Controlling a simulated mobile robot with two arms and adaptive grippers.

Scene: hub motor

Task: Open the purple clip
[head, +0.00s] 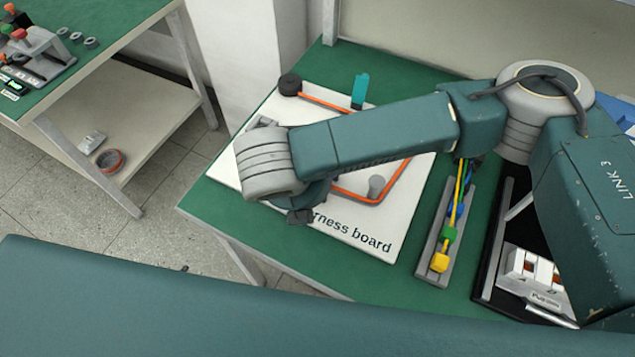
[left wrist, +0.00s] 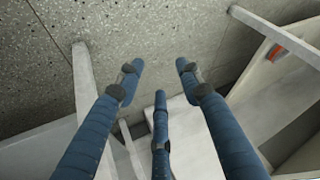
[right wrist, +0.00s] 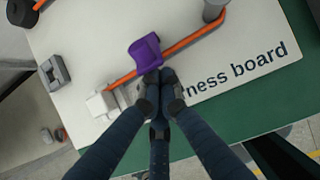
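The purple clip (right wrist: 146,53) is on the white harness board (right wrist: 90,30) in the right wrist view, at the orange cable (right wrist: 185,42). It looks tilted, and I cannot tell whether its lid is open. My right gripper (right wrist: 160,78) has its fingertips together at the clip's lower edge, seemingly touching it, with nothing visible between them. In the head view my right wrist covers this part of the board (head: 405,195). My left gripper (left wrist: 158,75) is open and empty, pointing at the floor away from the board.
A white clip (right wrist: 102,103) and a grey block (right wrist: 54,74) are near the purple clip. A teal clip (head: 360,91) stands at the board's far side. A rack with coloured connectors (head: 449,233) lies right of the board. A side table (head: 110,60) stands left across a gap.

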